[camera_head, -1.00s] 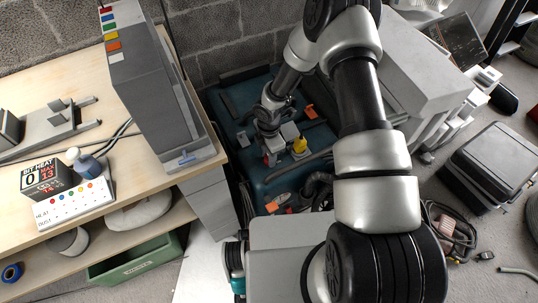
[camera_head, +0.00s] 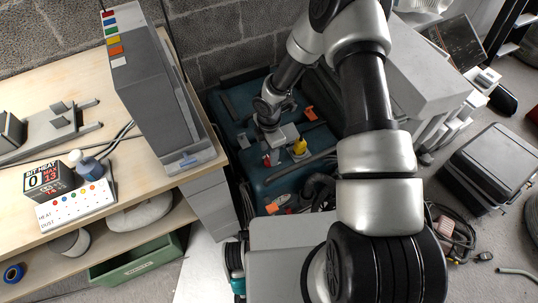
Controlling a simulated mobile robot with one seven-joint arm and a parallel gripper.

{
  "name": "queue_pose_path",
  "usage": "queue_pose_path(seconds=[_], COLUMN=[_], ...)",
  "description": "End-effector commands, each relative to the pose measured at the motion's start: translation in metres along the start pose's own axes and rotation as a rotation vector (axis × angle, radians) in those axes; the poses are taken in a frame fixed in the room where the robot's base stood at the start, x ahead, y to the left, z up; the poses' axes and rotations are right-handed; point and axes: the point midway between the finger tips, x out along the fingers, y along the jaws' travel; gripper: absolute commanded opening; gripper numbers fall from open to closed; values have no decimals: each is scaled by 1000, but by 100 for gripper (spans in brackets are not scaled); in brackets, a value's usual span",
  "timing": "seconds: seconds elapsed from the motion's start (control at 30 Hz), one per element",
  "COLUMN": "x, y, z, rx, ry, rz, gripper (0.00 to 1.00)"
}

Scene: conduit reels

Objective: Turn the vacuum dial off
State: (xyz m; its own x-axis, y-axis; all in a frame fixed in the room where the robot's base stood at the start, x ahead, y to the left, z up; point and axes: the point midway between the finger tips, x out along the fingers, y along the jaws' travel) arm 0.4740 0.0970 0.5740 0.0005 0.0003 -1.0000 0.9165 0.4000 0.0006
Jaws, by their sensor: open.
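The vacuum (camera_head: 262,183) is a dark teal unit with orange latches, on the floor between the workbench and the grey cabinets. My gripper (camera_head: 284,152) points down over the vacuum's top, between the red part and the yellow knob. It is open, with nothing seen in it. The fingertips are small and partly hidden by the hand, so I cannot tell whether they touch anything.
My arm covers the middle right. The workbench (camera_head: 150,186) on the left carries a grey cabinet (camera_head: 158,95) close beside the vacuum. Black hose (camera_head: 318,190) lies at the vacuum's near side. Grey cabinets (camera_head: 425,70) stand at right, with a dark case (camera_head: 490,160) on the floor.

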Motion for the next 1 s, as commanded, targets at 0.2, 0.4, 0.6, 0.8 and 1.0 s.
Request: queue_pose_path(seconds=[0.2, 0.4, 0.6, 0.8, 1.0], x=[-61, -105, -132, -139, -139], y=[0, 1, 0, 0, 0], z=[1, 0, 0, 0, 0], rx=[1, -1, -1, -1, -1], ry=[-1, -1, 0, 0, 0], rz=[2, 3, 1, -1, -1], gripper=[47, 47, 47, 47, 47])
